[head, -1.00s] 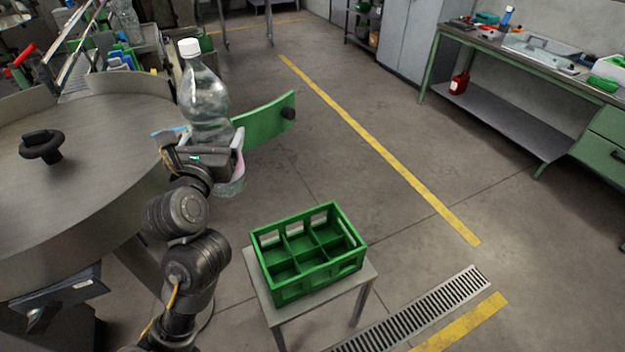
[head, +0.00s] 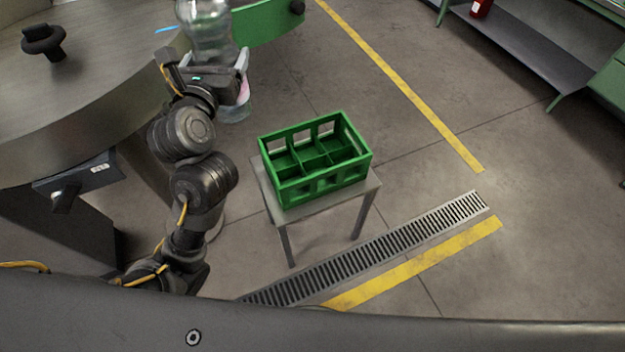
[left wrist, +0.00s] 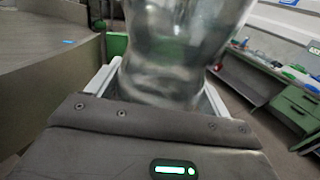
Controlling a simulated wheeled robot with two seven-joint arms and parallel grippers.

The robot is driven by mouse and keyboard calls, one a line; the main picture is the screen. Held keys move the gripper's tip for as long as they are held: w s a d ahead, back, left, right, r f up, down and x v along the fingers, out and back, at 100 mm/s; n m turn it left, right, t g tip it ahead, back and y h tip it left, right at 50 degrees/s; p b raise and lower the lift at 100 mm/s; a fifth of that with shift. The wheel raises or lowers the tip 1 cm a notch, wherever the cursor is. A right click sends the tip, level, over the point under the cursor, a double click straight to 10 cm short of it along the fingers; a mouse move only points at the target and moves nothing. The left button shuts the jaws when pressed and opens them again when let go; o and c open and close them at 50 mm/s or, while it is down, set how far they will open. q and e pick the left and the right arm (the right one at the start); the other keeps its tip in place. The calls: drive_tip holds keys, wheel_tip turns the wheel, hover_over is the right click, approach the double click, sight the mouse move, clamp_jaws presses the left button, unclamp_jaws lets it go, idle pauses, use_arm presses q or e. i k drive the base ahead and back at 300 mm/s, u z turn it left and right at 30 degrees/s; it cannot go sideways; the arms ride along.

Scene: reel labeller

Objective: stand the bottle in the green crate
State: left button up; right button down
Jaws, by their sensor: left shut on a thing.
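The clear plastic bottle (head: 208,36) is upright in my left gripper (head: 236,84), which is shut on it. The bottle's top is cut off by the upper edge of the head view. In the left wrist view the bottle (left wrist: 180,50) stands between the fingers, with its neck and base out of sight. The green crate (head: 318,187) sits on a small stool, to the right of and below the gripper in the head view. Its visible compartments look empty. The bottle is apart from the crate. My right gripper is not in view.
The grey stool (head: 262,187) bears the crate. A large round metal table (head: 100,60) with a black knob and a green curved guard (head: 268,22) stands at left, close to the gripper. Open floor, a drain grate (head: 400,240) and a green bench lie to the right.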

sight(299, 170)
drive_tip(key=k, duration=0.75)
drive_tip(key=z, duration=2)
drive_tip(key=i, duration=1.05)
drive_tip(key=u, duration=1.9)
